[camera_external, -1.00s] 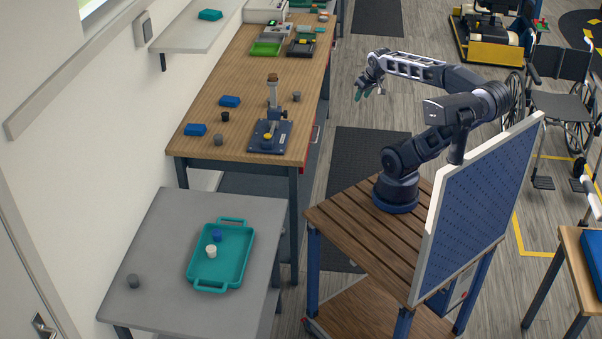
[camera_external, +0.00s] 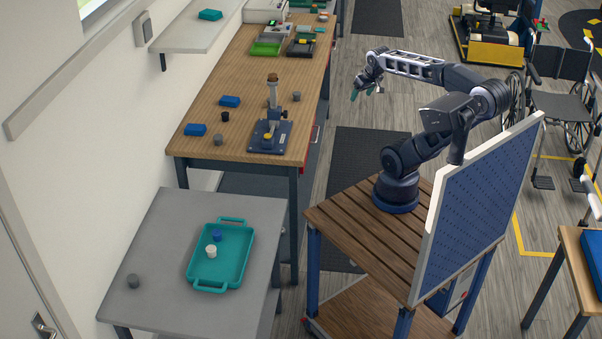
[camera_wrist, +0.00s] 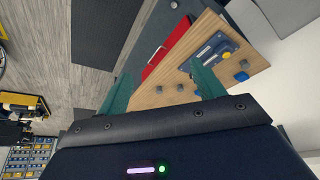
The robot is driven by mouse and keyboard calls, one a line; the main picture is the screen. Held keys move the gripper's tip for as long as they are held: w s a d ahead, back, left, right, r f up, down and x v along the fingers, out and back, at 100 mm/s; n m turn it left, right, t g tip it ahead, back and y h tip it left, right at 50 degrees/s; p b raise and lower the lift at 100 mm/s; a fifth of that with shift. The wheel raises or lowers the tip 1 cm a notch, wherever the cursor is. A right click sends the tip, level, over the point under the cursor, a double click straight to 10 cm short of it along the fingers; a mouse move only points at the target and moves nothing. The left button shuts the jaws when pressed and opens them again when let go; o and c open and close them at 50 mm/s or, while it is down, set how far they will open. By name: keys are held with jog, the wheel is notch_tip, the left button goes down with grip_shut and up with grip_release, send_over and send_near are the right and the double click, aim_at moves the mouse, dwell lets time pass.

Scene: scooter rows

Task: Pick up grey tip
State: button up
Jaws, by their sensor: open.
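I cannot tell which is meant. My gripper (camera_external: 363,94) is open and empty, in the air to the right of the bench. In the wrist view, green fingers frame my gripper (camera_wrist: 162,88), and a small grey piece (camera_wrist: 159,90) on the bench shows between them; another (camera_wrist: 180,87) is beside it.
A blue press-like stand (camera_external: 271,135) is on the bench, with blue blocks (camera_external: 196,130) and a dark cup (camera_external: 225,117) nearby. The grey table (camera_external: 160,235) holds a teal tray (camera_external: 207,283) with a blue and a white piece. A blue panel (camera_external: 480,210) stands beside my base.

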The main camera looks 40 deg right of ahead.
jog(key=w+a+r+m+g, duration=0.1)
jog(key=w+a+r+m, duration=0.15)
jog(key=w, duration=0.55)
jog(key=w+a+r+m, duration=0.2)
jog(key=w+a+m, duration=0.1)
jog(key=w, duration=0.5)
jog(key=m+g, duration=0.4)
jog(key=m, duration=1.1)
send_over(223, 138)
notch_tip(223, 138, down, 25)
jog(key=f, duration=0.5)
jog(key=shift+w+a+f, duration=0.25)
jog(key=shift+w+a, duration=0.05)
jog(key=shift+a, duration=0.05)
jog(key=shift+s+d+f, duration=0.15)
jog(key=shift+f, duration=1.15)
jog(key=shift+s+d+f, duration=0.1)
jog(key=shift+s+f, duration=0.05)
jog(key=shift+f, duration=1.15)
jog(key=c, duration=1.1)
